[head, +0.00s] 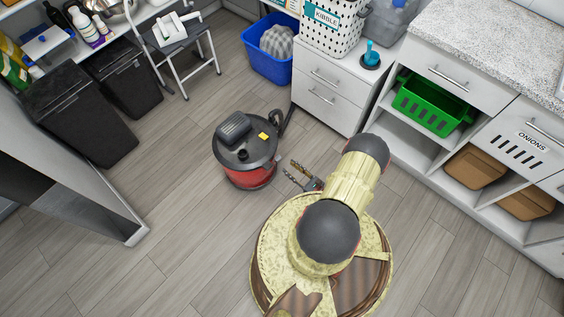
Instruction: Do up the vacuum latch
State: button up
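The vacuum (231,157) stands upright on the floor near the middle of the head view. It is a round canister with a red lower body and a dark grey lid. A black block and a small yellow patch show on the lid, and a black hose or handle part sticks out at its upper right. I cannot make out the latch at this size. My gripper (288,171) is just right of the canister, pointing at its side. Its two fingers are apart with nothing seen between them, and it looks clear of the vacuum.
White drawers (325,98) and a blue bin (267,61) stand behind the vacuum. Open shelving with a green basket (430,104) is at right. Black bins (80,125) and a step stool (186,64) are at left. The floor left of the vacuum is clear.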

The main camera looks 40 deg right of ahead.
aim_at(277, 157)
jog(key=w+b, duration=0.1)
jog(key=w, duration=0.5)
jog(key=shift+a, duration=0.2)
jog(key=shift+c, duration=0.4)
jog(key=c, duration=0.7)
grip_shut()
jog(key=shift+w+r+g+p, duration=0.55)
jog(key=shift+r+g+p, duration=0.2)
jog(key=shift+g+p, duration=0.35)
jog(key=shift+w+g+p, duration=0.25)
jog(key=shift+g+p, duration=0.15)
jog(key=shift+p, duration=0.15)
